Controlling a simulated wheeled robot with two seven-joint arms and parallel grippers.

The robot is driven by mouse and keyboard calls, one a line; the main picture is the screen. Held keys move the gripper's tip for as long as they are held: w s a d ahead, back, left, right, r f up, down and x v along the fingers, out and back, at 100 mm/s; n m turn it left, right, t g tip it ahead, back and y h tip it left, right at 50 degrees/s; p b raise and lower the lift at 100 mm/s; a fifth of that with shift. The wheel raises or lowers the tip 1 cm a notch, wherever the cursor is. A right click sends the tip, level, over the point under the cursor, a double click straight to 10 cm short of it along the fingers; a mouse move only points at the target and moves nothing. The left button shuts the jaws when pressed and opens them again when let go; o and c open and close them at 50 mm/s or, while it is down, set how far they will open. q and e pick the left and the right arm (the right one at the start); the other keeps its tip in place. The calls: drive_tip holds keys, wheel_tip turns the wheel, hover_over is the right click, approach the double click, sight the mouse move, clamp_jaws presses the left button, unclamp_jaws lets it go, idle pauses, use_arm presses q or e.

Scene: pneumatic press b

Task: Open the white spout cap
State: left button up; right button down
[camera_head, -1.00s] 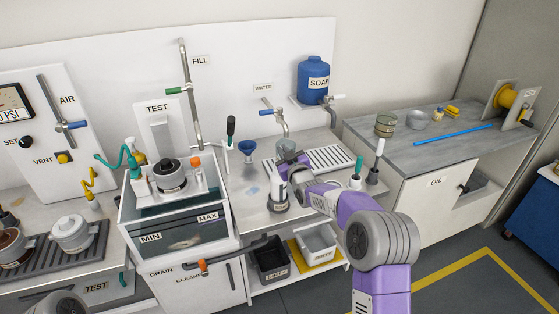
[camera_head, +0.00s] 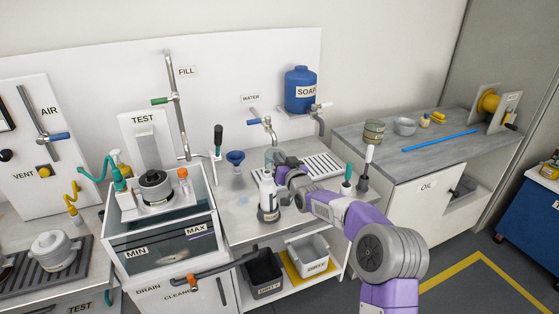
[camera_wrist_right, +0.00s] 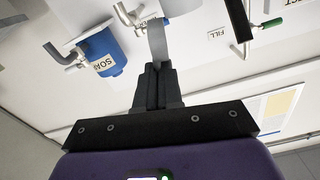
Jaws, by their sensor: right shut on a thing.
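A white bottle (camera_head: 267,188) with a label near its base stands upright on the grey counter. My right gripper (camera_head: 270,172) is at the bottle's top and hides most of it, so the white spout cap does not show clearly in the head view. In the right wrist view my right gripper (camera_wrist_right: 158,68) is closed on a pale grey strip (camera_wrist_right: 157,42), which appears to be part of the spout cap. Whether the cap is open cannot be told. My left gripper is not in view.
A blue funnel (camera_head: 235,157) and the tank (camera_head: 165,237) stand left of the bottle. The water tap (camera_head: 268,127) and drain grate (camera_head: 325,166) are behind. Green-handled (camera_head: 347,182) and white-handled (camera_head: 368,160) tools stand to the right. Bins sit on the shelf below.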

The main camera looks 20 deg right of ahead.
drive_tip(key=c, duration=1.5)
unclamp_jaws()
drive_tip(key=shift+c, duration=0.2)
drive_tip(key=s, duration=0.7)
drive_tip(key=shift+s+d, duration=0.15)
drive_tip(key=shift+s, duration=0.15)
